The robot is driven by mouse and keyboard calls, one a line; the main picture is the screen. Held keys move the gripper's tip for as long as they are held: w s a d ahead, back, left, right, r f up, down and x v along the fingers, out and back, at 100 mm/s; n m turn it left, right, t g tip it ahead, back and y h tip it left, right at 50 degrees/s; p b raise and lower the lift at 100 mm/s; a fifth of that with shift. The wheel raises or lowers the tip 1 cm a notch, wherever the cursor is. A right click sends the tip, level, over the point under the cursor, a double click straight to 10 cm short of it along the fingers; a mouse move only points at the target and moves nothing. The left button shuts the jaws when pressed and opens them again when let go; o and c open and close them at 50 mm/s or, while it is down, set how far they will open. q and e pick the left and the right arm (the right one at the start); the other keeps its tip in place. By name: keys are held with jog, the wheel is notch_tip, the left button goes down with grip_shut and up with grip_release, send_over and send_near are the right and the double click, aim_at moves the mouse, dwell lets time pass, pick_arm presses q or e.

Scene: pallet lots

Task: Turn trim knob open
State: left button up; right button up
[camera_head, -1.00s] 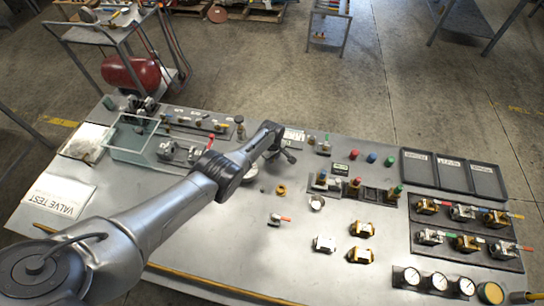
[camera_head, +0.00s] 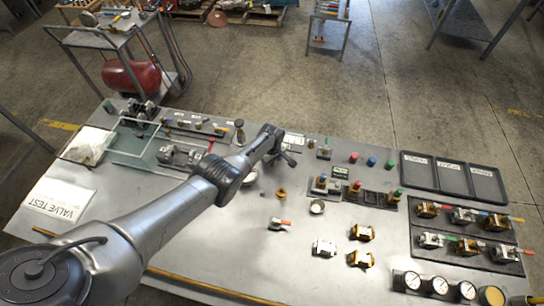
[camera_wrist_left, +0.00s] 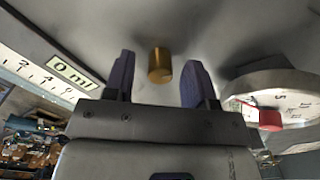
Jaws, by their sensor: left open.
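My left gripper (camera_head: 286,158) reaches over the middle of the bench in the head view, small and partly hidden by its own wrist. In the left wrist view it is open. A short brass cylindrical knob (camera_wrist_left: 160,65) stands between its two dark fingers, with a visible gap on each side. I take this for the trim knob; I cannot pick it out in the head view. My right gripper is not in view.
The bench holds red, blue and green buttons (camera_head: 371,162), black trays (camera_head: 453,180), a valve rack (camera_head: 467,244) and gauges (camera_head: 439,286) on the right. A "VALVE TEST" sign (camera_head: 60,199) lies at left. Loose brass and silver fittings (camera_head: 361,258) sit right of the arm.

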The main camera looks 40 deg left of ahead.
pick_arm(q)
notch_tip(320, 180, up, 14)
jog(key=p, duration=0.8)
jog(key=shift+f, duration=0.1)
